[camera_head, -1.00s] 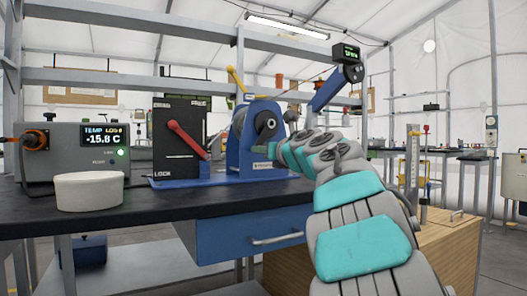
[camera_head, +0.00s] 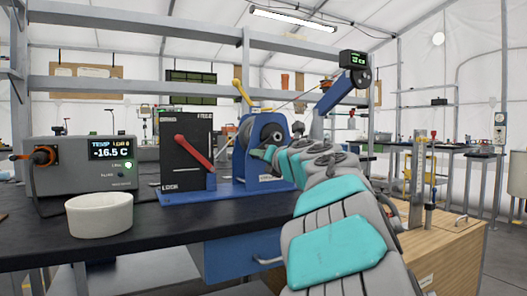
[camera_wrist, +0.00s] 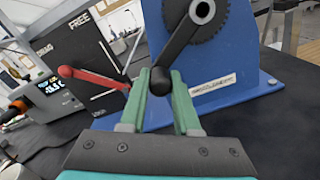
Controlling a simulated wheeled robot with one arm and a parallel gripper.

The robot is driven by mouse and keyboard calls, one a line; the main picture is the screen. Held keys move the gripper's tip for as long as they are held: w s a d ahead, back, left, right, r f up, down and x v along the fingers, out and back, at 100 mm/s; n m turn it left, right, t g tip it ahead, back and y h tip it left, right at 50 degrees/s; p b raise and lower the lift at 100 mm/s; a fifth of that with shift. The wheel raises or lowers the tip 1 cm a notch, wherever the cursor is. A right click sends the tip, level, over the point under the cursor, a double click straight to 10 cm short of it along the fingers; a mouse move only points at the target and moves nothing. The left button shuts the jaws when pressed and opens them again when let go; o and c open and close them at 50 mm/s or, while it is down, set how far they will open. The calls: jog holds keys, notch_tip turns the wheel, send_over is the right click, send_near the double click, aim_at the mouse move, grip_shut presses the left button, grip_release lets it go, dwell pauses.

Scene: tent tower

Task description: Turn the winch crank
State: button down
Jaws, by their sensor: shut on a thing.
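The blue winch (camera_head: 262,172) stands on the dark bench, with a cable running up to the right from its drum. In the wrist view its black crank arm (camera_wrist: 182,45) slants from the hub at the upper right down to a dark round knob (camera_wrist: 160,82). My gripper (camera_wrist: 163,88) has its two green fingers shut on this knob, one on each side. In the head view my gripper (camera_head: 258,153) reaches the winch's front from the right. The knob is hard to make out there.
A black panel with a red lever (camera_head: 192,152) stands left of the winch, beside a grey temperature box (camera_head: 82,165). A white bowl (camera_head: 100,215) sits on the bench's front left. A blue boom (camera_head: 335,92) with a small display rises behind my arm.

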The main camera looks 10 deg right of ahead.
jog(key=c, duration=0.6)
grip_release()
jog(key=shift+c, duration=0.2)
jog(key=shift+s, duration=0.1)
jog(key=v, duration=0.7)
jog(key=shift+s+b, duration=0.3)
jog(key=shift+b, duration=0.15)
jog(key=shift+d, duration=0.15)
